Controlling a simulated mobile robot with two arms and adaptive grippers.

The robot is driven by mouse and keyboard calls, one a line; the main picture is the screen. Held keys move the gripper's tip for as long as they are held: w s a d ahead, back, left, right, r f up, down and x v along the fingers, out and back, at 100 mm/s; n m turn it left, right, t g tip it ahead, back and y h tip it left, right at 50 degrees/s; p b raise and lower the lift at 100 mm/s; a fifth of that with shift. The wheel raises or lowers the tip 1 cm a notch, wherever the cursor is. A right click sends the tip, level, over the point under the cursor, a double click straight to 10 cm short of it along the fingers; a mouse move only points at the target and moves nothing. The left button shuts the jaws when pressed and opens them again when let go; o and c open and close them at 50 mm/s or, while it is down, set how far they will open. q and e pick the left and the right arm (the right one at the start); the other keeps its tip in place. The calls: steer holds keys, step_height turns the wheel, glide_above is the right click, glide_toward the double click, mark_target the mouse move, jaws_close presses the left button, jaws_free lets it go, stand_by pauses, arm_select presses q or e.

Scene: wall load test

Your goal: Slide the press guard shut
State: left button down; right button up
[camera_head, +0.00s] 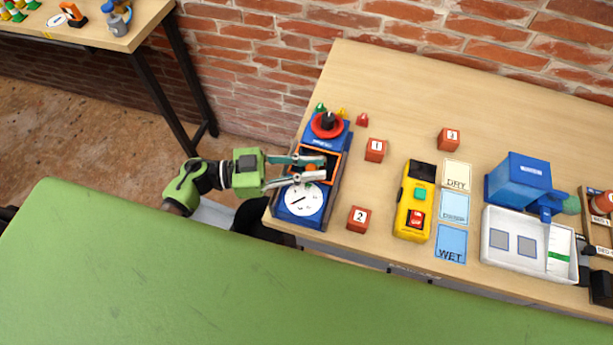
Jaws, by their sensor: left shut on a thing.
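The blue press (292,217) stands at the left end of the wooden table. It has a white round dial (303,201) at its near end and a red ring with a black knob (327,123) at its far end. The press guard (331,166) is an orange-edged frame across the middle of the press. My left gripper (322,167) reaches in from the left and is shut on a part of the guard; its fingers hide some of that part. My right gripper is not in view.
Orange numbered cubes (375,150) stand right of the press. A yellow device (413,200), cards marked DRY and WET (451,244), a blue machine (518,180) and a white tray (495,257) lie further right. A brick wall runs behind. A green surface (200,270) fills the foreground.

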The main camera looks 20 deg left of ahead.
arm_select(q)
steer(key=shift+w+r, duration=0.15)
steer(key=c, duration=2.3)
jaws_free()
steer(key=o, duration=0.3)
steer(key=shift+w, duration=0.1)
steer(key=shift+o, duration=0.2)
steer(key=v, duration=1.2)
